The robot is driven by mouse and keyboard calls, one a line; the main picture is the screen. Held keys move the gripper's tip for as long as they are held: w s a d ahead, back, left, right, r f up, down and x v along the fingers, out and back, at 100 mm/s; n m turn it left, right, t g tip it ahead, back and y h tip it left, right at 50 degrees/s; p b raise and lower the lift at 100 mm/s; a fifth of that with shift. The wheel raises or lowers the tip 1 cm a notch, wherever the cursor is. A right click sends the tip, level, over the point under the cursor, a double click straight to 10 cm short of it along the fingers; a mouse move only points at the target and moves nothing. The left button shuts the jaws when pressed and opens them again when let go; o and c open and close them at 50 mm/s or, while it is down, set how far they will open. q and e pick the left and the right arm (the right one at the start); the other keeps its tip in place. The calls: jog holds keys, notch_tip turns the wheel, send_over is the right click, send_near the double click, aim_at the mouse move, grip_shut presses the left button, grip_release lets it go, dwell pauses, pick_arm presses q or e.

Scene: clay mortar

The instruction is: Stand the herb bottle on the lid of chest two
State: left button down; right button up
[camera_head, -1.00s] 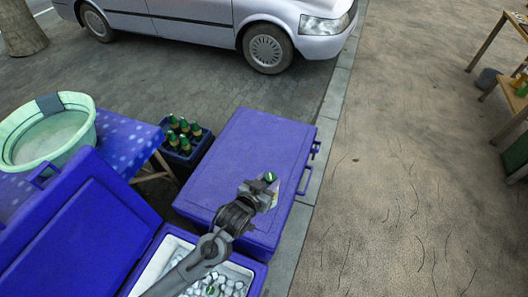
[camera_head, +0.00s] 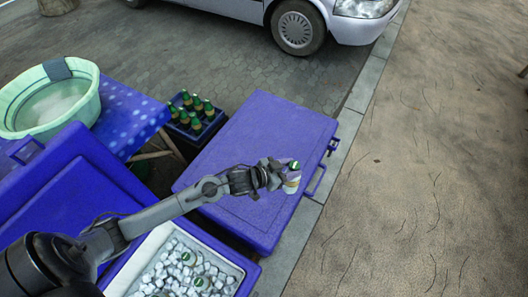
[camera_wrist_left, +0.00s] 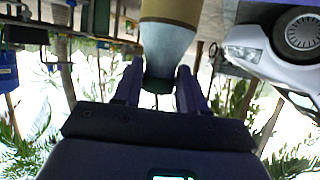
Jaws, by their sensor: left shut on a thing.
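A closed blue chest with a flat lid (camera_head: 262,140) stands in the middle of the head view; I take it for chest two, though no number shows. My left gripper (camera_head: 280,174) is over the right part of this lid. It is shut on the herb bottle (camera_head: 292,185), which has a green cap and a pale body. The bottle looks roughly upright; I cannot tell whether its base touches the lid. In the left wrist view the bottle (camera_wrist_left: 168,45) sits between the fingers (camera_wrist_left: 158,88). My right gripper is not in view.
An open blue chest (camera_head: 118,275) of ice, with green-capped bottles in it, is at the lower left, its raised lid (camera_head: 70,195) beside it. A crate of bottles (camera_head: 196,122), a green basin (camera_head: 45,100) and a car (camera_head: 300,15) stand behind. Most of the closed lid is bare.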

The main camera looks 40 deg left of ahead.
pick_arm(q)
jog(key=a+f+m+h+b, duration=0.1)
jog(key=a+f+b, duration=0.6)
jog(key=a+f, duration=0.6)
jog(key=shift+w+f, duration=0.2)
jog(key=shift+f, duration=0.15)
jog(key=c, duration=0.6)
grip_release()
jog(key=shift+f, duration=0.1)
